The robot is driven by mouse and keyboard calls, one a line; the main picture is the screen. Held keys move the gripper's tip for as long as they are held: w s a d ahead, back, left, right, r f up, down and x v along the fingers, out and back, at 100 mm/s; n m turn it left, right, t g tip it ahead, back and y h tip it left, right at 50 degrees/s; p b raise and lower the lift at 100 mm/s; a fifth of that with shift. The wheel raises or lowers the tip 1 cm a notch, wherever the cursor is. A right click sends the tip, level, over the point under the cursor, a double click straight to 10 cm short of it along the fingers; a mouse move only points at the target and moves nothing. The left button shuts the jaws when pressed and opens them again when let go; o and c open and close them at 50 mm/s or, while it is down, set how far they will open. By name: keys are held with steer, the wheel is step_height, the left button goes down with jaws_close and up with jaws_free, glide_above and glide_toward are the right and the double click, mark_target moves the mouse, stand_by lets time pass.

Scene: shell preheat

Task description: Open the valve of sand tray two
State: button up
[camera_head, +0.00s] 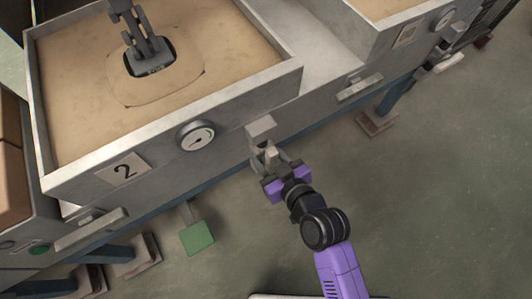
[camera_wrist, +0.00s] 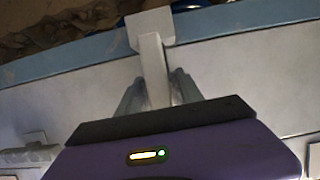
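Sand tray two (camera_head: 120,175) is a grey metal box of sand with a "2" plate on its front wall. Its valve handle (camera_head: 261,127) is a light grey piece with a flat end, low on the front to the right of a round gauge (camera_head: 196,136). My gripper (camera_head: 271,158) is at the handle. In the wrist view, the handle's pale bar (camera_wrist: 153,70) runs between the two fingers of my gripper (camera_wrist: 158,88), with what look like narrow gaps at the sides. The fingers look open around it. My gripper partly hides the lower handle in the head view.
A grey tool (camera_head: 148,50) stands in the tray's sand on a dark plate. Another sand tray (camera_head: 385,35) with a gauge (camera_head: 444,19) and a handle (camera_head: 360,87) is at the right. A green foot pad (camera_head: 197,238) is below. The floor at the lower right is clear.

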mark_target(274, 166)
steer(key=p+v, duration=0.1)
steer(key=v, duration=0.6)
steer(key=shift+s+d+r+p, duration=0.15)
steer(key=shift+s+d+p, duration=0.05)
steer(key=shift+s+p, duration=0.15)
stand_by(0.4)
steer(key=s+d+r+m+t+h, duration=0.2)
steer(key=s+d+r+m+h, duration=0.1)
steer(key=s+d, duration=0.5)
steer(key=s+d+r+m+t+h, duration=0.1)
steer(key=s+d+r+m+h, duration=0.2)
steer(key=s+d, duration=0.5)
steer(key=s+d+r+m+h+p, duration=0.1)
steer(key=s+d+r, duration=0.1)
steer(key=s+r, duration=0.45)
step_height(274, 166, up, 24)
steer(key=w+p, duration=0.1)
steer(key=p, duration=2.1)
steer(key=shift+w+f+t+p, duration=0.15)
steer(key=shift+w+t+p, duration=0.15)
steer(key=shift+a, duration=0.15)
